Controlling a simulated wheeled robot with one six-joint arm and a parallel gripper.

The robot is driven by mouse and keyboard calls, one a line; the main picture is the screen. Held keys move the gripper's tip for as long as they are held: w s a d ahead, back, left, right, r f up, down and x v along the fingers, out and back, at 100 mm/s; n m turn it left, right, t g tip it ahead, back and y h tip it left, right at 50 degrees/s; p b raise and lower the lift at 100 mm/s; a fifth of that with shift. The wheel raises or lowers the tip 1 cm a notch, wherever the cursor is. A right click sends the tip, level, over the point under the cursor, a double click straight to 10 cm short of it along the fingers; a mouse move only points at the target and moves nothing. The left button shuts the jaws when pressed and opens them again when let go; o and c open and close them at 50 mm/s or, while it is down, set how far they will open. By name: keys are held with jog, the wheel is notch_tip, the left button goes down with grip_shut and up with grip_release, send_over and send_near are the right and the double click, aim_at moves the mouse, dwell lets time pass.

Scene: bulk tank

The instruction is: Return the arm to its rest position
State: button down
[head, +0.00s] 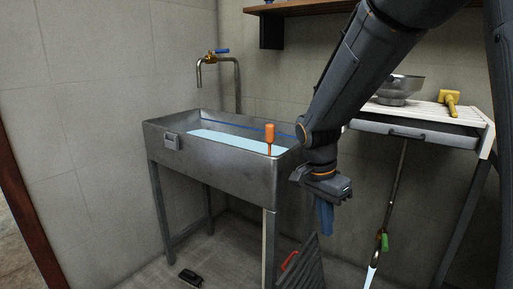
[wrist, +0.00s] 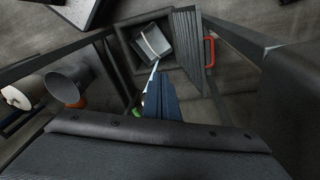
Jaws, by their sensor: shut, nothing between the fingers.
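My arm comes down from the upper right in the head view, in front of the right end of the metal tank (head: 215,162). My gripper (head: 326,228) hangs at its end with blue fingers pointing down. It is to the right of the tank and apart from it, in front of the side table. The fingers are together with nothing between them. In the wrist view my gripper (wrist: 158,84) shows as dark blue fingers over the floor area. The tank holds pale blue liquid (head: 232,143), and an orange-handled object (head: 270,133) stands at its front right edge.
A tap (head: 208,58) with a blue lever is behind the tank. A side table (head: 428,127) on the right bears a metal bowl (head: 398,88) and a yellow tool (head: 449,103). Below is a grey ribbed panel (head: 309,265) with a red handle (wrist: 209,51). A shelf (head: 305,8) is above.

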jog(key=s+a+n+y, duration=0.3)
jog(key=s+a+n, duration=1.6)
jog(key=s, duration=0.4)
jog(key=d+r+m+p, duration=0.3)
jog(key=d+r+p, duration=0.7)
jog(key=r+p, duration=0.3)
jog(key=d+r+m+h+p, duration=0.1)
jog(key=d+r+m+p, duration=0.3)
jog(key=d+r+p, duration=0.6)
notch_tip(320, 180, up, 4)
jog(key=p, duration=0.8)
jog(key=shift+s+f+m, duration=0.15)
jog(key=shift+s+m, duration=0.1)
jog(key=shift+m, duration=0.05)
jog(key=shift+d, duration=0.2)
